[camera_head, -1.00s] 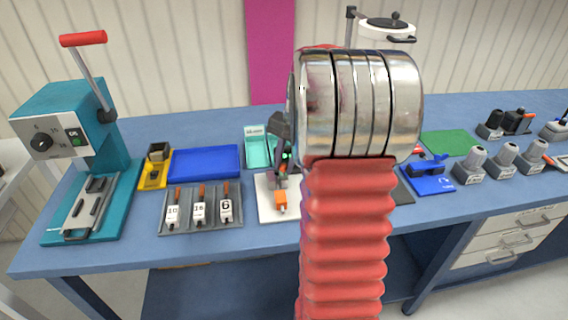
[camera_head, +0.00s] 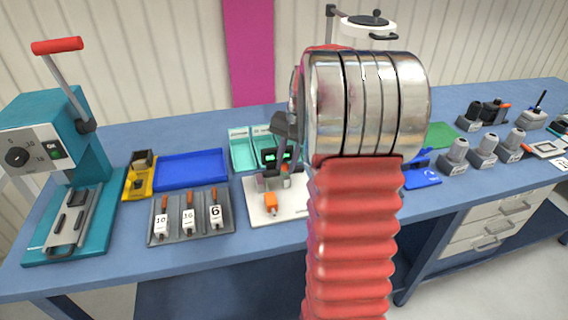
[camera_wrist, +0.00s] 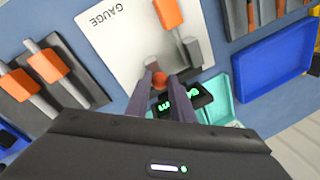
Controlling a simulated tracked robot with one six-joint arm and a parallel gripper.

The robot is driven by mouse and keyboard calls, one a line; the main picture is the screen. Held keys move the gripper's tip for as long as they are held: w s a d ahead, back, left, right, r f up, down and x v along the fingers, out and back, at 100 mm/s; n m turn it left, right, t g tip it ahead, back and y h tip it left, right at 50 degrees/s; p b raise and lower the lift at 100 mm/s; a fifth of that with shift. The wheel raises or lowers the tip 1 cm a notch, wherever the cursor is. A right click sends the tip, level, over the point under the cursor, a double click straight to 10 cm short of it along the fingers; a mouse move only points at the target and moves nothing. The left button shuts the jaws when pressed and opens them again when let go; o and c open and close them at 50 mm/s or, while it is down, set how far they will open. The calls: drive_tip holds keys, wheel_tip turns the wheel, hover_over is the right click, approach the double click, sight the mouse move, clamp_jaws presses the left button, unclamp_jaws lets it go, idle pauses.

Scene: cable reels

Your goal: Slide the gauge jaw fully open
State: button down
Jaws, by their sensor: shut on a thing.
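The gauge is a white plate (camera_head: 258,216) on the blue bench, and it also shows in the wrist view, marked GAUGE (camera_wrist: 112,45). It carries an orange block (camera_head: 271,203), a grey bar, and a dark display (camera_head: 276,156) with green digits. In the wrist view the orange block (camera_wrist: 168,12) lies beyond my fingertips. My gripper (camera_wrist: 160,76) is shut on a small red-orange knob (camera_wrist: 160,80), close to the display (camera_wrist: 190,98). In the head view my arm hides the right part of the gauge.
A rack with several numbered, orange-handled tools (camera_head: 190,217) stands left of the gauge. Behind are a blue tray (camera_head: 192,169) and teal bins (camera_head: 243,150). A teal lever press (camera_head: 62,150) stands far left. Grey holders (camera_head: 484,150) line the right side.

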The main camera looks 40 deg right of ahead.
drive_tip(key=shift+w+d+r, duration=0.1)
drive_tip(key=shift+d+r, duration=0.05)
drive_tip(key=shift+d, duration=0.15)
drive_tip(key=c, duration=1.9)
unclamp_jaws()
drive_tip(key=o, duration=0.4)
drive_tip(key=shift+a, duration=0.1)
drive_tip(key=shift+c, duration=0.2)
wheel_tip(320, 180, up, 13)
drive_tip(key=s+d, duration=0.1)
drive_tip(key=s, duration=0.1)
drive_tip(key=shift+s+d, duration=0.15)
drive_tip(key=shift+s, duration=0.05)
drive_tip(key=shift+w+r, duration=0.1)
